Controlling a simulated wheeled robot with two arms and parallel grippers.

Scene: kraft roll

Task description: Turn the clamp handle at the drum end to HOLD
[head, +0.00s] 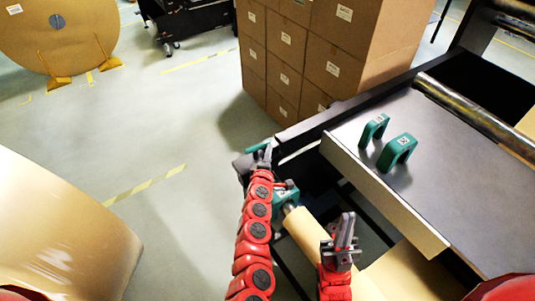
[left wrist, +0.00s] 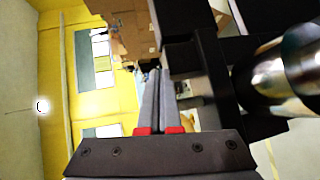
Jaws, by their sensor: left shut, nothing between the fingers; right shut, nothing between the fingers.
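A teal clamp part (head: 285,195) shows at the end of a kraft roll's core (head: 318,240), beside my left arm. My left gripper (head: 262,153) is shut and empty, just above and left of this part, near the frame corner. A grey and teal piece (head: 243,165) shows partly behind it; I cannot tell whether they touch. The handle and its HOLD mark cannot be made out. My right gripper (head: 343,232) is shut and empty above the kraft roll.
Two green U-shaped pieces (head: 374,129) (head: 397,152) stand on a grey table (head: 440,165). Stacked cartons (head: 320,45) stand behind the frame. A large kraft roll (head: 60,235) is at left. A shiny metal cylinder (left wrist: 285,72) is close on the right in the left wrist view.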

